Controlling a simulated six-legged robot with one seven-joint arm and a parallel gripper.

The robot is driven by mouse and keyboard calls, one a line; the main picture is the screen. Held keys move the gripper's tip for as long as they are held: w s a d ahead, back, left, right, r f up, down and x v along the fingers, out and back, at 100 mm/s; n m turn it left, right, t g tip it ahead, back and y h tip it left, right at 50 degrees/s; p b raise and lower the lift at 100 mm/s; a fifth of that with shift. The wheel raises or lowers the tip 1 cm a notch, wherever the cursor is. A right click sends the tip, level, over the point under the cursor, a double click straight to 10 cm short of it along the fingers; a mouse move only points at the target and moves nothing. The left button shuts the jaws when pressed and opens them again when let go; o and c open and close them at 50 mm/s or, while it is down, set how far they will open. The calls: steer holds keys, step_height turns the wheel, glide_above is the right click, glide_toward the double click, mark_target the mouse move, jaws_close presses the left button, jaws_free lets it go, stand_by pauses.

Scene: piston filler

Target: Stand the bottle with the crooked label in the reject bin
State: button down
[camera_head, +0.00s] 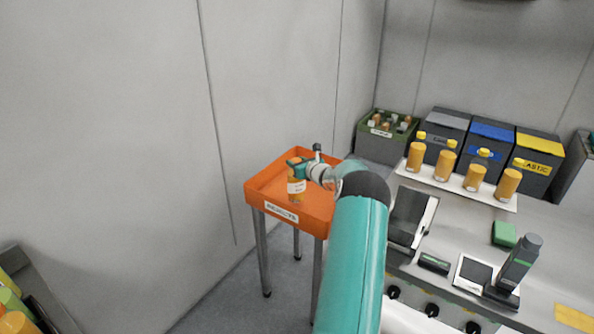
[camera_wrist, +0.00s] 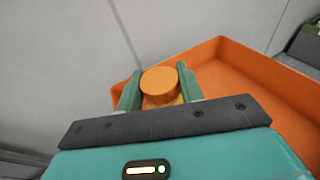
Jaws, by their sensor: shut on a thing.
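An orange bottle (camera_head: 296,190) with a white label stands upright at the orange reject bin (camera_head: 282,213), which has a white sign on its front and stands on grey legs. My gripper (camera_head: 298,170) is shut on the bottle near its top. In the wrist view the bottle's orange cap (camera_wrist: 160,84) sits between the two green fingers of my gripper (camera_wrist: 158,92), with the bin (camera_wrist: 232,52) around and to the right. The bottle's base is low inside the bin, but I cannot tell whether it touches the floor.
Several orange bottles (camera_head: 445,165) stand on a white shelf at the right. Behind them are dark bins with grey, blue and yellow lids (camera_head: 490,130), and a green crate (camera_head: 388,130) of bottles. A grey wall (camera_head: 270,80) rises behind the reject bin.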

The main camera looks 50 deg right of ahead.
mark_target(296, 180)
steer(key=shift+w+d+f, duration=0.1)
steer(key=shift+d+f, duration=0.1)
steer(key=shift+f, duration=1.65)
steer(key=c, duration=0.9)
jaws_free()
steer(key=shift+f, duration=0.1)
